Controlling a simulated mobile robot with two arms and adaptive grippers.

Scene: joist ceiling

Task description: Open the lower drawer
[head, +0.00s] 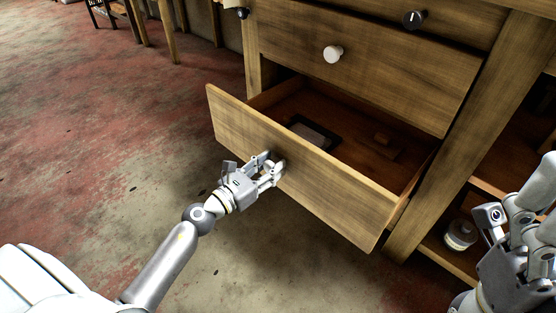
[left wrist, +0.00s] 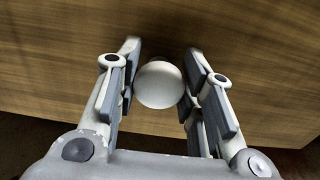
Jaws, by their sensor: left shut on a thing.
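The lower drawer (head: 330,195) of the wooden cabinet is pulled well out, and its inside shows. My left gripper (head: 272,163) is at the drawer's front, shut on its round white knob. In the left wrist view the knob (left wrist: 159,85) sits between the two fingers (left wrist: 162,88), against the wooden drawer front (left wrist: 250,60). In the head view the fingers hide most of the knob. My right gripper (head: 545,195) is at the right edge, away from the drawer; its fingertips are partly cut off, so its opening is unclear.
Inside the drawer lie a dark-framed flat item (head: 313,133) and a small brown block (head: 382,139). The upper drawer (head: 370,65) with a white knob (head: 333,54) is closed. A jar (head: 460,235) stands on the right shelf. The floor at left is clear.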

